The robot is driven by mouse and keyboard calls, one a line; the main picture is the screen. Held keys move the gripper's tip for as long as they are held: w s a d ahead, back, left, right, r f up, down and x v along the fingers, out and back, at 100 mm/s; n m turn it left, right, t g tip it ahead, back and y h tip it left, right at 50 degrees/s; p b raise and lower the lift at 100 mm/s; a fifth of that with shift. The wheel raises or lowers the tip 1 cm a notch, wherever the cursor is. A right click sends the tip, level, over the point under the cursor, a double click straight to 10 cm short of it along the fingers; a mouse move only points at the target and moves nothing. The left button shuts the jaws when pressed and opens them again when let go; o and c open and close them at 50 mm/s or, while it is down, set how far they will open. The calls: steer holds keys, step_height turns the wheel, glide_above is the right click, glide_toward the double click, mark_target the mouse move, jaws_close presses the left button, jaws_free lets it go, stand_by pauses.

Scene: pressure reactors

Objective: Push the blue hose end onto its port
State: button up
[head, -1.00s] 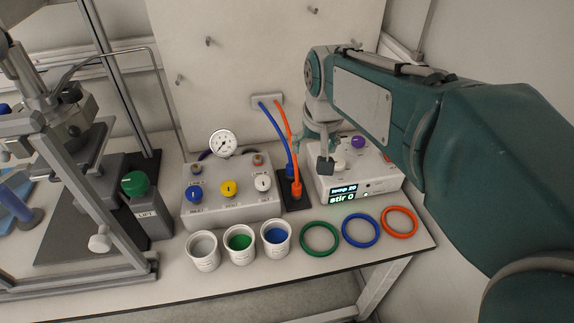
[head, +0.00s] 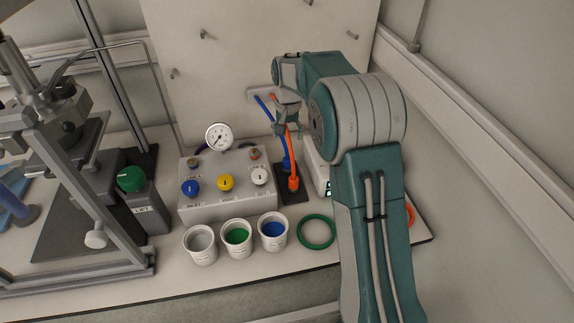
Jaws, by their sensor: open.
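The blue hose (head: 263,106) runs down from a plate on the back panel. Its blue end (head: 287,163) is upright at the dark stand (head: 284,194), behind the orange hose end (head: 293,183). My gripper (head: 286,128) is open and points down above the blue end, beside the hoses; part of the blue hose is hidden behind it. I cannot tell whether it touches the hoses. The grey gauge box (head: 225,204) has two small fittings at its back, one at left (head: 195,164) and one at right (head: 254,154). Which port belongs to the blue hose is unclear.
A round gauge (head: 219,137) stands behind the box. Three cups, including a blue-filled one (head: 273,232), and a green ring (head: 317,231) lie in front. My arm hides most of the display box and the other rings. A metal frame (head: 95,190) stands left.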

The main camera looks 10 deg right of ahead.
mark_target(287, 159)
steer(key=shift+w+f, duration=0.35)
steer(key=shift+f, duration=0.25)
steer(key=shift+w+f, duration=0.35)
steer(key=shift+f, duration=0.25)
steer(key=shift+f, duration=2.8)
steer(key=shift+s+f, duration=0.15)
steer(key=shift+f, duration=1.15)
steer(key=shift+s+f, duration=0.15)
steer(key=shift+f, duration=1.15)
steer(key=shift+c, duration=0.3)
jaws_close()
